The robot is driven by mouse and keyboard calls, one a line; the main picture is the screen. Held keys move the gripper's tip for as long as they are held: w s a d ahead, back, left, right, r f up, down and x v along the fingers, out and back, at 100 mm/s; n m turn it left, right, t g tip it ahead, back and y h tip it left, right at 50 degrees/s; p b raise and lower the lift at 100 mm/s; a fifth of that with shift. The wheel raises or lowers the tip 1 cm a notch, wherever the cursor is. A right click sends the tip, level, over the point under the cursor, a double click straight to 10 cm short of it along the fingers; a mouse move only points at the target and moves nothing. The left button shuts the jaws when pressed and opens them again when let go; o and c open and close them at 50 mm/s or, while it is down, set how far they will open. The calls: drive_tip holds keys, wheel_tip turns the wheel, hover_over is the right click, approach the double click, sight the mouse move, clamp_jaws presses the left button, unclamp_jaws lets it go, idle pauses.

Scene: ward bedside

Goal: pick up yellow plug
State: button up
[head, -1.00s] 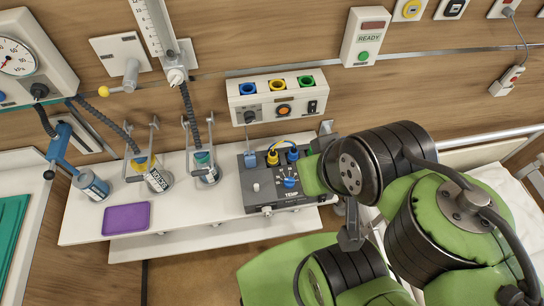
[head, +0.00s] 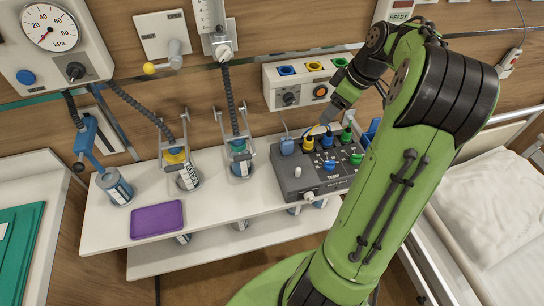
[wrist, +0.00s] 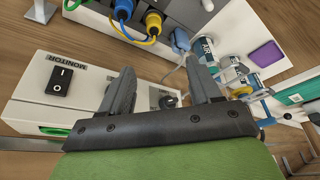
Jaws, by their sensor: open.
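The yellow plug (head: 308,143) stands in the top of the grey TEMP box (head: 290,180), with a yellow cable, between a pale blue plug (head: 287,146) and a darker blue plug (head: 327,140). In the wrist view the yellow plug (wrist: 153,22) shows above the fingertips, beside a blue plug (wrist: 123,9). My gripper (head: 330,120) is above the back of the box, close to the plugs but apart from the yellow one. In the wrist view its two fingers (wrist: 160,68) are spread and empty.
A wall socket panel (head: 290,86) with blue, yellow and green sockets is just behind my gripper. A purple tray (head: 157,220) lies on the white shelf (head: 112,232), and several jars with hoses stand left of the box. A bed (head: 490,205) is at right.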

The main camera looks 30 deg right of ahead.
sight(312, 138)
drive_tip(key=b+x, duration=0.1)
drive_tip(key=x, duration=0.4)
drive_tip(key=d+b+x, duration=0.1)
drive_tip(key=x, duration=0.5)
drive_tip(key=b+x, duration=0.1)
drive_tip(key=x, duration=0.4)
drive_tip(key=shift+s+d+f+b, duration=0.25)
drive_tip(key=shift+f+b, duration=0.1)
drive_tip(key=shift+f, duration=0.15)
drive_tip(key=shift+r, duration=0.15)
drive_tip(key=c, duration=1.1)
